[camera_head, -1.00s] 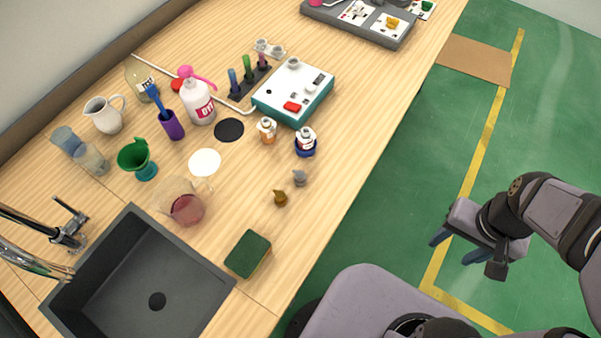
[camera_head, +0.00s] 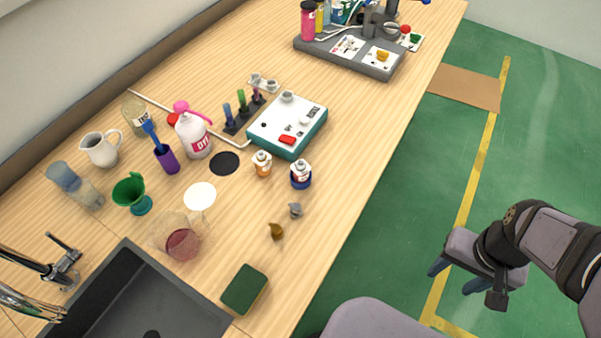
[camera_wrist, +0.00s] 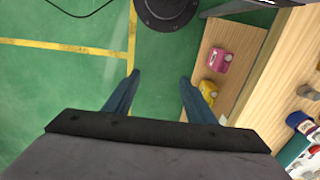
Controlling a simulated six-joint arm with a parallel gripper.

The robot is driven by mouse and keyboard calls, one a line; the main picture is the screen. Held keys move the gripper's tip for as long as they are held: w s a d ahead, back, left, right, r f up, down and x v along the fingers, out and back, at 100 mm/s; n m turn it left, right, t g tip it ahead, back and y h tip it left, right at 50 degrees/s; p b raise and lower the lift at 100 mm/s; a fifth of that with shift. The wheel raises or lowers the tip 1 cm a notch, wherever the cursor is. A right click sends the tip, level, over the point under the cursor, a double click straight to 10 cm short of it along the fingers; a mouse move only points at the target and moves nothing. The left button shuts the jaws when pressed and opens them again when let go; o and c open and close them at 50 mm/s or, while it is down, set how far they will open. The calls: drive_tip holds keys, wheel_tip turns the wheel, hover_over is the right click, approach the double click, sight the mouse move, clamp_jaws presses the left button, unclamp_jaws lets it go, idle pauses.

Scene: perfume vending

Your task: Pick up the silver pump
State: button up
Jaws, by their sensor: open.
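The silver pump (camera_head: 295,210) is a small grey piece on the wooden table, near its front edge. A gold pump (camera_head: 276,231) of similar shape lies just to its lower left, apart from it. My gripper (camera_head: 459,284) is at the right, over the green floor and well away from the table. Its two blue fingers are spread and empty. The wrist view also shows my gripper (camera_wrist: 154,92) open with nothing between the fingers.
An orange-labelled bottle (camera_head: 262,164) and a blue bottle (camera_head: 300,175) stand behind the silver pump. A green sponge (camera_head: 245,289), a jug with red liquid (camera_head: 181,243) and the sink (camera_head: 110,300) are nearby. The wood right of the pump is clear.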

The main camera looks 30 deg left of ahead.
drive_tip(key=shift+c, duration=0.7)
drive_tip(key=shift+a, duration=0.1)
